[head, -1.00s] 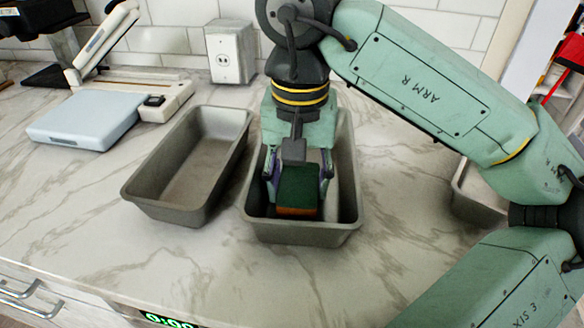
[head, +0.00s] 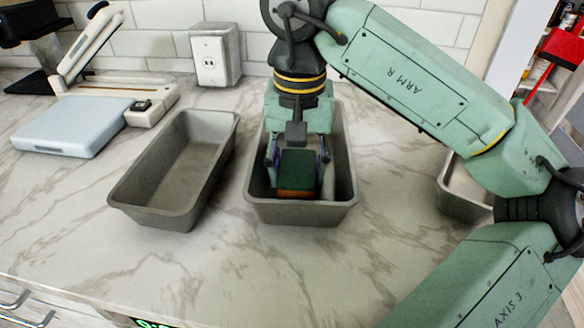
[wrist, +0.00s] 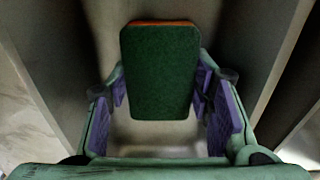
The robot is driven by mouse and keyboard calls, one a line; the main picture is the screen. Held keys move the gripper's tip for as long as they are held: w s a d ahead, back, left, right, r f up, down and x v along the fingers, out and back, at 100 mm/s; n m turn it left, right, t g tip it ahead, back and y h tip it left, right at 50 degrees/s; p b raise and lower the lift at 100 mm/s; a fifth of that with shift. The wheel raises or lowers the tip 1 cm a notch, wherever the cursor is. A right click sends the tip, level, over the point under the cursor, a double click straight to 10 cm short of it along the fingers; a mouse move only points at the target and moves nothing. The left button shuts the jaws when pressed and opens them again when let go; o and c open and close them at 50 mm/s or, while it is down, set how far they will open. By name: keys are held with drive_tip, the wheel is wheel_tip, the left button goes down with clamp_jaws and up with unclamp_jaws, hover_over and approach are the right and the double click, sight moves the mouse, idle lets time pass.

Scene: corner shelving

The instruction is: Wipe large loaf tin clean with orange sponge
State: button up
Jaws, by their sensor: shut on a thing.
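The orange sponge (head: 297,178), with a dark green scouring face on top, is held between the two fingers of my gripper (head: 297,164). In the wrist view the green face of the sponge (wrist: 160,72) fills the space between the purple finger pads, with a thin orange edge at the far side. The gripper and sponge are down inside the middle grey loaf tin (head: 300,213), toward its near end. Whether the sponge touches the tin's floor is hidden. A similar grey loaf tin (head: 152,212) stands empty to the left. I cannot tell which is the large one.
Another metal tin (head: 462,199) stands at the right, partly hidden by my arm. A pale blue scale-like device (head: 68,134) lies at the back left. An outlet box (head: 215,55) is against the tiled wall. The marble counter in front of the tins is clear.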

drive_tip(key=shift+d+f, duration=0.1)
drive_tip(key=shift+f, duration=0.2)
drive_tip(key=shift+w+d+r+p, duration=0.15)
drive_tip(key=shift+r+p, duration=0.25)
drive_tip(key=shift+w+d+r+p, duration=0.1)
drive_tip(key=shift+w+r+p, duration=0.05)
drive_tip(key=shift+r+p, duration=0.25)
wheel_tip(320, 180, up, 10)
drive_tip(key=p, duration=0.8)
drive_tip(key=shift+w+a+f, duration=0.1)
drive_tip(key=shift+w+f, duration=0.05)
drive_tip(key=shift+f, duration=0.1)
drive_tip(key=shift+f, duration=0.1)
